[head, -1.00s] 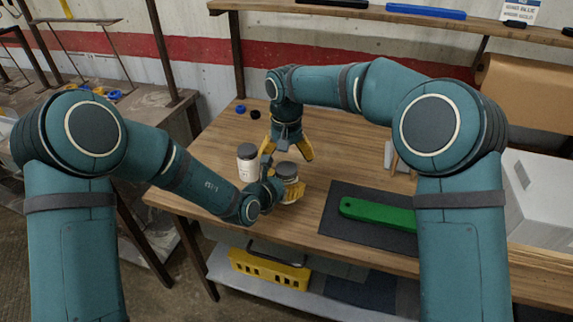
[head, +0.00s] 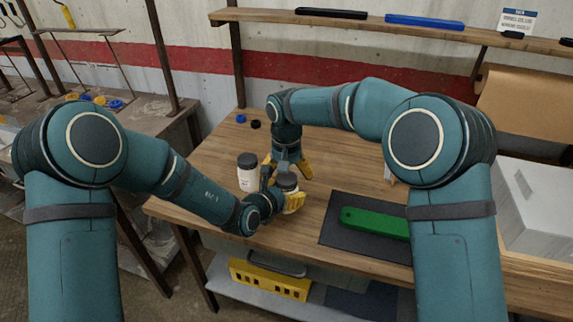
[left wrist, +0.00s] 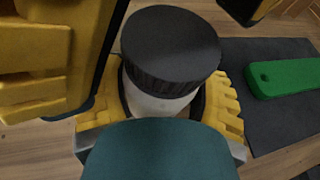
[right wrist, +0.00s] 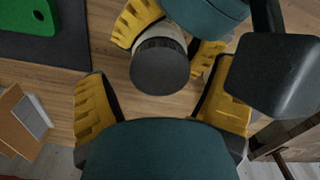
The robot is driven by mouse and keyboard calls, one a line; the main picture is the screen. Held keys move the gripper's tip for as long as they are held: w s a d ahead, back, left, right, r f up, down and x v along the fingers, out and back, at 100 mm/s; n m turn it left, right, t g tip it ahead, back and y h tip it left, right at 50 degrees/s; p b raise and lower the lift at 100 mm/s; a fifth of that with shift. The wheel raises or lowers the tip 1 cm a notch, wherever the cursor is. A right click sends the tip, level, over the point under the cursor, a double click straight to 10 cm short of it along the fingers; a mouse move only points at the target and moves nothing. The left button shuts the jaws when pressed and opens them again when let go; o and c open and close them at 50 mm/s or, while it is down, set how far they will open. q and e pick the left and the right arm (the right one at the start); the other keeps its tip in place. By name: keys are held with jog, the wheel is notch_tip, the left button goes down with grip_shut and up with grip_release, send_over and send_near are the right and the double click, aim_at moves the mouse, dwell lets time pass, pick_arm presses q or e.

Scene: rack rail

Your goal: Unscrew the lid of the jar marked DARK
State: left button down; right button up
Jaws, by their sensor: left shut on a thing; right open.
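A pale jar with a dark lid (head: 287,180) is held by my left gripper (head: 283,197) over the wooden table. In the left wrist view the yellow fingers lie on both sides of the jar body (left wrist: 155,104), below the lid. My right gripper (head: 287,166) is open just above and behind this lid, fingers pointing down. In the right wrist view the lid (right wrist: 160,70) lies ahead of the open fingers, not between them. A second white jar with a dark lid (head: 247,174) stands to the left. The markings are too small or hidden to read.
A green bar (head: 375,222) lies on a dark mat (head: 335,232) to the right. Small blue and black caps (head: 255,124) lie at the back left. A shelf (head: 400,20) runs above the back. A dark block-like shape shows right in the right wrist view.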

jog(key=shift+f, duration=0.45)
jog(key=shift+c, duration=0.5)
jog(key=c, duration=1)
jog(key=o, duration=1.1)
jog(key=shift+r, duration=0.1)
jog(key=shift+r, duration=2.25)
pick_arm(q)
grip_release()
